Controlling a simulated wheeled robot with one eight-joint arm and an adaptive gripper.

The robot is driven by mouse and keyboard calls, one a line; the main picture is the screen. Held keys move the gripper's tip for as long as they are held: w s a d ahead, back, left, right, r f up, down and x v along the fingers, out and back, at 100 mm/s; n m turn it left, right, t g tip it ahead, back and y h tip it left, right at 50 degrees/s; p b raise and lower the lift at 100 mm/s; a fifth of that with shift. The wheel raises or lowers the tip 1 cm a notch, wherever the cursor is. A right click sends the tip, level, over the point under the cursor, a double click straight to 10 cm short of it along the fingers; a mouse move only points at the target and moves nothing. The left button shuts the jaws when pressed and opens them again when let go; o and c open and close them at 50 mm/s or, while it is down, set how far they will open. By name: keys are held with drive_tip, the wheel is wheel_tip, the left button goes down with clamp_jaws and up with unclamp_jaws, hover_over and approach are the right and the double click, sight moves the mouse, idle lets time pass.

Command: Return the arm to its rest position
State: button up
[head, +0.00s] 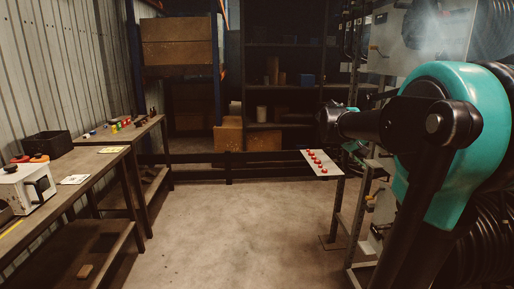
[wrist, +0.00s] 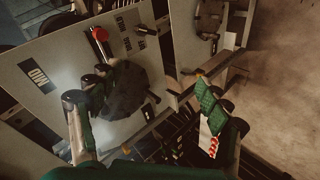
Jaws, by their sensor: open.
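My gripper (wrist: 146,112) is open in the wrist view, its two fingers wide apart with nothing between them. One finger is at the left and one with a green pad is at the right. Behind them is a grey machine panel (wrist: 45,92) with a red-tipped lever (wrist: 100,35) and a dark round part (wrist: 128,90). In the head view my arm reaches in from the right, and its far end is by the machine, small and dark. I cannot tell there whether the fingers touch anything.
A white plate with red buttons (head: 321,163) stands below my arm's end. Workbenches (head: 95,165) line the left wall, with a black bin (head: 46,145) and a white device (head: 27,190). Shelves (head: 285,85) stand at the back. The middle floor (head: 235,220) is clear.

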drive_tip(key=s+a+f+n+y, duration=0.1)
drive_tip(key=s+a+f+y, duration=0.2)
drive_tip(key=s+a+f, duration=0.3)
drive_tip(key=s+a+f+n+t+y, duration=0.1)
drive_tip(key=s+a+f+y, duration=0.2)
drive_tip(key=s+a+f, duration=0.4)
drive_tip(key=s+a+f+y, duration=0.3)
drive_tip(key=s+a+f, duration=0.4)
drive_tip(key=f, duration=0.9)
drive_tip(key=shift+a+f+n+y, duration=0.35)
drive_tip(key=shift+a+n+y, duration=0.05)
drive_tip(key=shift+a, duration=0.2)
